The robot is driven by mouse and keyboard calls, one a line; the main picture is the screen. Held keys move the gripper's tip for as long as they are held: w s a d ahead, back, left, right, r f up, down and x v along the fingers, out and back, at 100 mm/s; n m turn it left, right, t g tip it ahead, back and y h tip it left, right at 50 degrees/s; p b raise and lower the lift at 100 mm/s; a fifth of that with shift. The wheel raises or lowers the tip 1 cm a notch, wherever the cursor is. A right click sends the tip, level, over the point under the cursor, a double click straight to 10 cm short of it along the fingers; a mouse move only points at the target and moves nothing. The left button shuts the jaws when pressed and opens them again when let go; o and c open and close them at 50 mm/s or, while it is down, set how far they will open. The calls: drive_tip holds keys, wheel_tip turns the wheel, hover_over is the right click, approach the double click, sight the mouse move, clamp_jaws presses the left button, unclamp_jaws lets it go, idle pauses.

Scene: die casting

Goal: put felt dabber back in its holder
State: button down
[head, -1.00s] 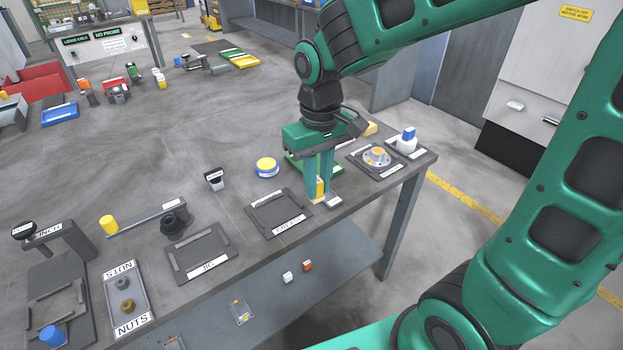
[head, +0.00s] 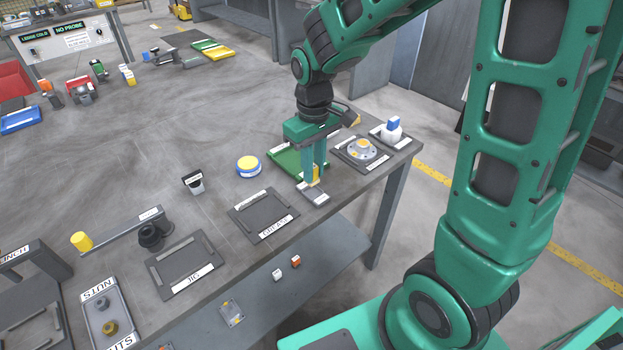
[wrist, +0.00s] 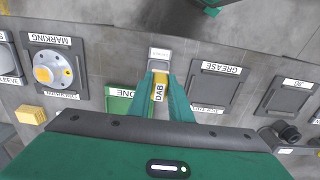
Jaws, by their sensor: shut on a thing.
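My gripper (head: 314,176) is shut on the felt dabber. The dabber (head: 317,174) is yellow, upright and mostly hidden by the fingers in the head view. In the wrist view my gripper (wrist: 162,96) holds the dabber (wrist: 159,90) between its fingers, and a "DAB" label shows on it. A small grey holder with a white label (head: 316,197) sits at the table's front edge, just below the fingertips. In the wrist view the holder (wrist: 159,55) is just beyond the dabber's tip. I cannot tell whether the dabber's lower end is inside the holder or just above it.
A green tray (head: 285,163) lies just behind my gripper. The grease tray (head: 240,208) is empty to the left, with a yellow and blue round tin (head: 248,167) behind it. A marking tray with a round metal part (head: 361,151) and a white bottle (head: 392,133) stand to the right.

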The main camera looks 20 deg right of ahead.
drive_tip(key=shift+w+d+f, duration=0.15)
drive_tip(key=shift+w, duration=0.05)
drive_tip(key=shift+f, duration=2)
drive_tip(key=c, duration=1.6)
unclamp_jaws()
drive_tip(key=shift+f, duration=0.1)
wheel_tip(320, 180, up, 12)
drive_tip(key=shift+r, duration=0.15)
